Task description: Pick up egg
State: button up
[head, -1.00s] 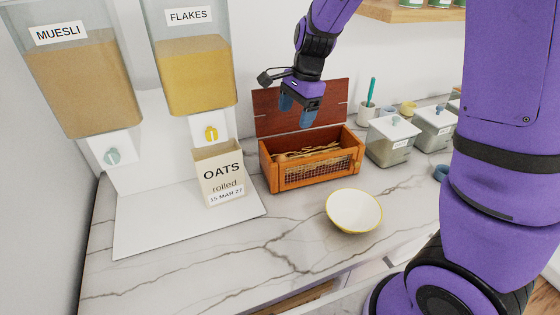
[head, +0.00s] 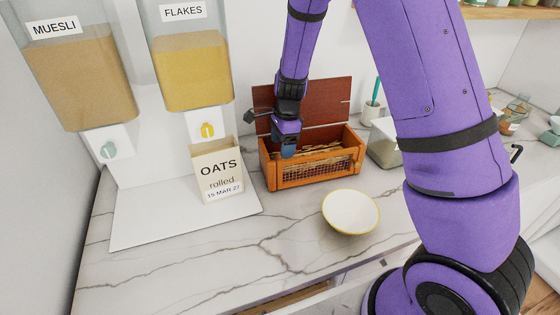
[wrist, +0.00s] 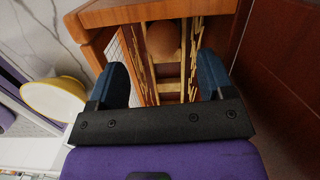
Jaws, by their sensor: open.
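A brown egg (wrist: 163,38) lies in the straw-lined wooden box, seen in the wrist view near the top middle. The box (head: 318,178) stands open on the counter in the head view, with its lid (head: 330,101) raised at the back and a wire mesh front. My gripper (head: 287,150) is over the left part of the box, pointing down. In the wrist view my gripper (wrist: 163,80) is open, its two blue fingers apart, with the egg beyond the fingertips and roughly between them. The egg cannot be made out in the head view.
A white bowl with a yellow rim (head: 351,212) stands in front of the box. An oats carton (head: 217,171) and cereal dispensers (head: 195,75) are on the left. A lidded canister (head: 384,150) is right of the box, partly behind my arm.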

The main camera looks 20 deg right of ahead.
jog(key=f, duration=0.5)
jog(key=shift+w+a, duration=0.15)
jog(key=shift+a, duration=0.05)
jog(key=c, duration=0.7)
